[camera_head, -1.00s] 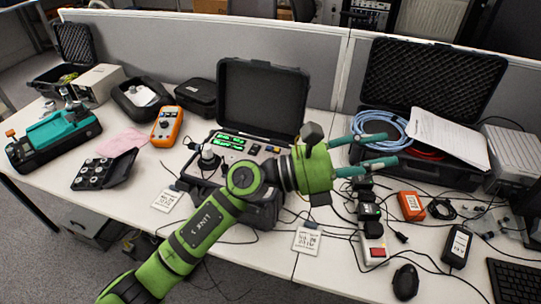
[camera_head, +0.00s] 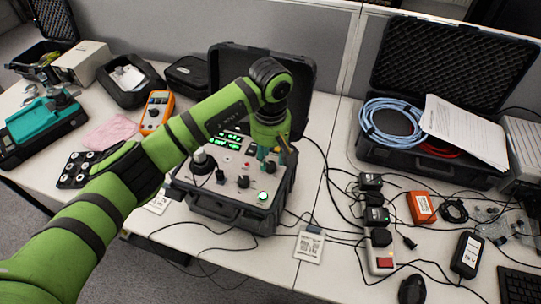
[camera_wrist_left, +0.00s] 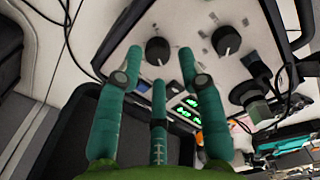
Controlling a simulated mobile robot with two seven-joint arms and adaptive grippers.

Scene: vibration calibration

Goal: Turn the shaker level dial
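The shaker calibrator is an open black case with a grey panel (camera_head: 210,192), green displays (camera_head: 233,140) and several black knobs. One knob (camera_head: 243,181) stands near the panel's front middle, another (camera_head: 220,176) left of it. Labels are unreadable, so I cannot tell which is the shaker level dial. My left gripper (camera_head: 273,155) points down over the panel's right part. In the left wrist view its teal fingers (camera_wrist_left: 160,62) are spread and empty. A black knob (camera_wrist_left: 157,50) shows between the fingertips, with no visible grip on it; a second knob (camera_wrist_left: 225,40) is to the right.
A round black shaker head (camera_head: 203,162) stands at the panel's left. The raised case lid (camera_head: 303,75) is close behind my left arm. Cables, a power strip (camera_head: 381,262) and an orange box (camera_head: 421,207) lie to the right. A lit green button (camera_head: 264,196) is at the panel's front.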

